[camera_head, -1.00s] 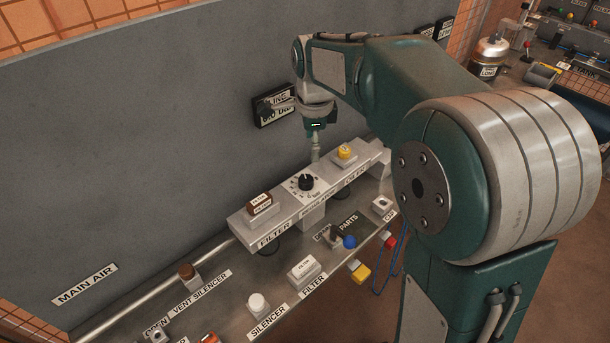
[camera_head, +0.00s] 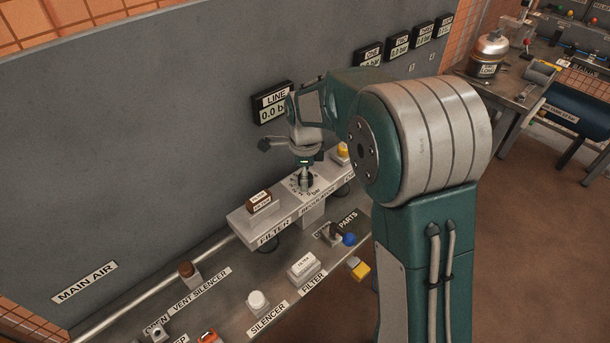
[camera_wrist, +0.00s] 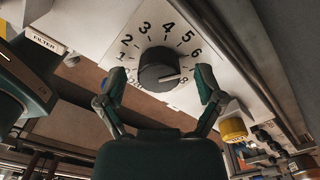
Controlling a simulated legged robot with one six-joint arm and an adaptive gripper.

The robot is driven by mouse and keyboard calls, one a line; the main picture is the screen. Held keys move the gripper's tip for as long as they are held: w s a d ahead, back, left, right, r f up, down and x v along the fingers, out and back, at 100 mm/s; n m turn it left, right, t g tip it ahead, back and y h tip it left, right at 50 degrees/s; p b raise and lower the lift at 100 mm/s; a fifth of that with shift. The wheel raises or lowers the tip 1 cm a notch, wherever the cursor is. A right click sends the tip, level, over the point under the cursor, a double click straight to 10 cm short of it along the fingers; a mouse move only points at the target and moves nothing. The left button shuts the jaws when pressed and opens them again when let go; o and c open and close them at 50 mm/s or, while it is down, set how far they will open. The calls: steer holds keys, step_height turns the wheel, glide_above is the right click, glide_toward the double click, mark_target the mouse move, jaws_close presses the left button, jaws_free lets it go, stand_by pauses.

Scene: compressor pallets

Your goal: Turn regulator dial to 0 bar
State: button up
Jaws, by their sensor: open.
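The regulator dial is a round black knob (camera_wrist: 158,68) on a pale plate marked with numbers, seen in the wrist view. Its white pointer line faces right, toward the 8; the number just above it is hidden by a finger. In the head view the dial (camera_head: 302,182) sits on the pale block, partly covered by my gripper (camera_head: 305,173). In the wrist view my gripper (camera_wrist: 160,77) is open, with one fingertip on each side of the knob. Gaps show between both fingertips and the knob.
A brown-capped filter (camera_head: 259,201) stands left of the dial, and a yellow knob (camera_wrist: 233,129) to its right. The line display (camera_head: 272,103) on the grey wall reads 0.0, its end hidden by my arm. Labelled parts lie on the lower shelf.

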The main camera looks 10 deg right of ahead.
steer(key=shift+f, duration=0.15)
steer(key=c, duration=1.2)
steer(key=shift+o, duration=0.3)
